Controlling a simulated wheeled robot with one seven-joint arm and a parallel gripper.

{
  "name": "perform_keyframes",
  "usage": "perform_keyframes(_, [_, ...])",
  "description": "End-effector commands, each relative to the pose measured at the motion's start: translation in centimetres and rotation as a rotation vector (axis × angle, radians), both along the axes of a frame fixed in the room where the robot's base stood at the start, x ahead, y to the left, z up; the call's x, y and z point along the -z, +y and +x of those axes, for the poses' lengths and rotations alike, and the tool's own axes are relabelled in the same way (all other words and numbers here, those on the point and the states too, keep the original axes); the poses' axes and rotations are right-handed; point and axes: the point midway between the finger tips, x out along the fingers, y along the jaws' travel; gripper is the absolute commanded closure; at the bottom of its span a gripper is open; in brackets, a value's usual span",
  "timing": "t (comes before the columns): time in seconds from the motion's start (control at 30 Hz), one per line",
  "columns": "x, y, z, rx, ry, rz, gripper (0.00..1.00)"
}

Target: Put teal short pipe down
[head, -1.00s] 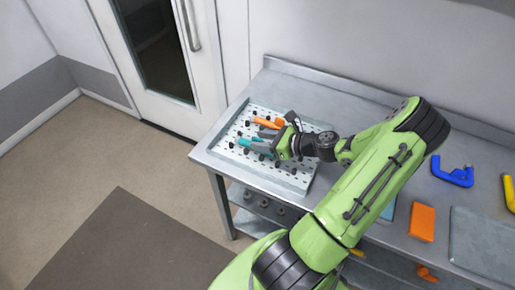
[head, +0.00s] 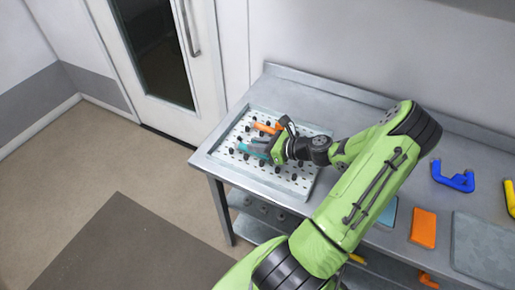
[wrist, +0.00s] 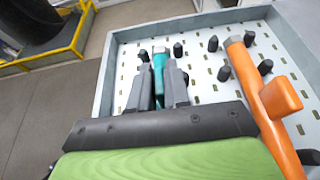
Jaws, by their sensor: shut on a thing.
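The teal short pipe (wrist: 160,66) is between the fingers of my gripper (wrist: 160,85) in the wrist view, with its far end showing past the fingertips. My gripper is shut on it. In the head view, the teal short pipe (head: 252,148) and my gripper (head: 262,148) are low over the white pegged tray (head: 300,188), at its left part. I cannot tell whether the pipe touches the tray floor. The gripper and arm hide the pipe's near part.
An orange pipe with a side stub (wrist: 262,95) lies to the right of my gripper among several black pegs. The tray has a raised rim (wrist: 112,60). A blue clamp-shaped part (head: 453,174) and an orange block (head: 423,228) lie farther right on the steel bench.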

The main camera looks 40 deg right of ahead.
Motion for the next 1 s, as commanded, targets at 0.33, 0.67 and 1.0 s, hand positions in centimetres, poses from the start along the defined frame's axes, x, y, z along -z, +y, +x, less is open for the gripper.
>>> perform_keyframes(0.33, [-8.3,0.0,0.0,0.0,-0.002,-0.006,1.0])
perform_keyframes(0.67, [-9.7,0.0,0.0,0.0,-0.001,-0.001,1.0])
perform_keyframes(1.0, [-7.2,7.9,3.7,-0.216,-0.002,0.007,1.0])
